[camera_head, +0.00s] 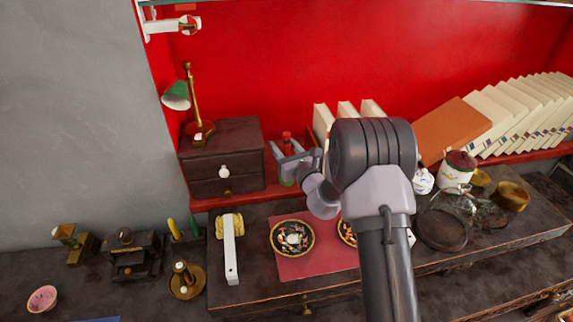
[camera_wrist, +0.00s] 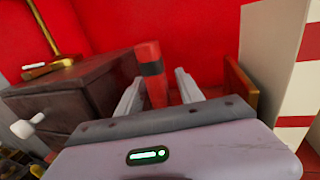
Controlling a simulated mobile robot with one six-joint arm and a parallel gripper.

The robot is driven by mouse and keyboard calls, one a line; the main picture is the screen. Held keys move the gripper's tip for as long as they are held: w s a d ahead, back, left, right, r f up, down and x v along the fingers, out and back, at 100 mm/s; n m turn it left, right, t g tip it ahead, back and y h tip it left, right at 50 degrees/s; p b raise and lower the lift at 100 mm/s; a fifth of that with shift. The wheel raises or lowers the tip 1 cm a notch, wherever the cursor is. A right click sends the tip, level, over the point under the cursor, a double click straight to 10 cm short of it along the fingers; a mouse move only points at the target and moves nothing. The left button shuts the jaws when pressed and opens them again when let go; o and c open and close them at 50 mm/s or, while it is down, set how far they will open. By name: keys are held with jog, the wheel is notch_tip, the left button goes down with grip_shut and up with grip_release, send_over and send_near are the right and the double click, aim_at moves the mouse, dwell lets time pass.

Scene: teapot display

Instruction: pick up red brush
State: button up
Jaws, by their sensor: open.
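The red brush (camera_wrist: 149,62), a red upright handle with a dark band, stands between the two open fingers of my gripper (camera_wrist: 158,88) in the wrist view. In the head view the red brush (camera_head: 287,138) shows as a small red tip beside the dark drawer box. My gripper (camera_head: 286,165) is there too, reaching left from my arm toward it. The brush's lower part is hidden behind the gripper body in the wrist view. I cannot tell whether either finger touches it.
A dark drawer box (camera_head: 222,160) with a green lamp (camera_head: 177,95) stands close on the left. White books (camera_head: 323,120) stand close on the right. A red wall (camera_head: 260,70) rises behind. Below are a red mat (camera_head: 300,262) and a plate (camera_head: 276,228).

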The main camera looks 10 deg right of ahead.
jog(key=shift+w+a+r, duration=0.1)
jog(key=shift+w, duration=0.15)
grip_shut()
